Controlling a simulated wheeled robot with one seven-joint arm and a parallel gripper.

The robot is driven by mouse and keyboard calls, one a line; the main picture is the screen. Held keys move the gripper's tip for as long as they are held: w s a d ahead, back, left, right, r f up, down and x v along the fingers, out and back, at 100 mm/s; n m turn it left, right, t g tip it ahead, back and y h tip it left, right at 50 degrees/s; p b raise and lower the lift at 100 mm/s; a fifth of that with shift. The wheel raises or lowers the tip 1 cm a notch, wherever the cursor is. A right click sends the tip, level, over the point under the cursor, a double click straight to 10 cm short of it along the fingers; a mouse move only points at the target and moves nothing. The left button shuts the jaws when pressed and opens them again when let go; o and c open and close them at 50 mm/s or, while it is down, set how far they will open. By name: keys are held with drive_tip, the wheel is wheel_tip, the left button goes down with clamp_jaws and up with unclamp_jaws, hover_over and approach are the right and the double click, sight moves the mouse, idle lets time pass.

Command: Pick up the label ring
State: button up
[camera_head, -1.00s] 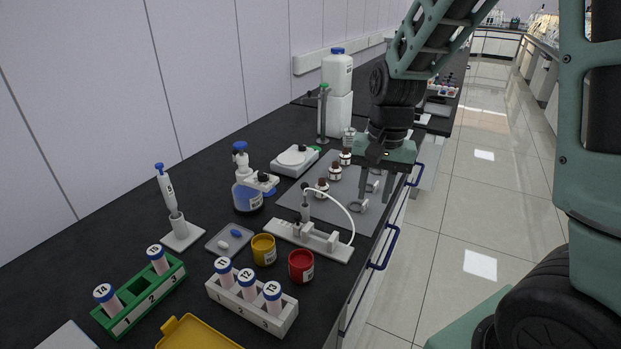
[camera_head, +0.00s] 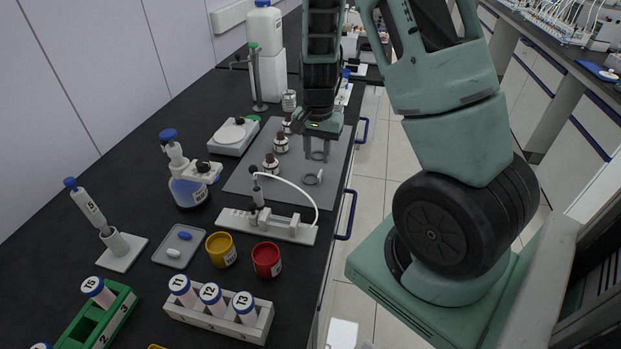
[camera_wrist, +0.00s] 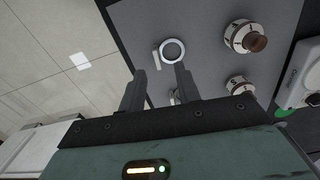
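Brown-capped bottles (camera_head: 270,164) stand in a row on the mat (camera_head: 240,182), left of the rings. A white device with a curved tube (camera_head: 280,228) stands nearer. A white scale (camera_head: 233,136) is at left. The bench edge and blue handles lie at right.

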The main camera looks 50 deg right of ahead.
sight(320, 174)
drive_tip(key=shift+f, duration=0.95)
drive_tip(key=f, duration=0.4)
drive_tip(key=shift+s+d+f+p, duration=0.2)
drive_tip(key=shift+s+d+p, duration=0.05)
drive_tip(key=shift+d+p, duration=0.1)
drive_tip(key=shift+f, duration=0.5)
clamp_jaws()
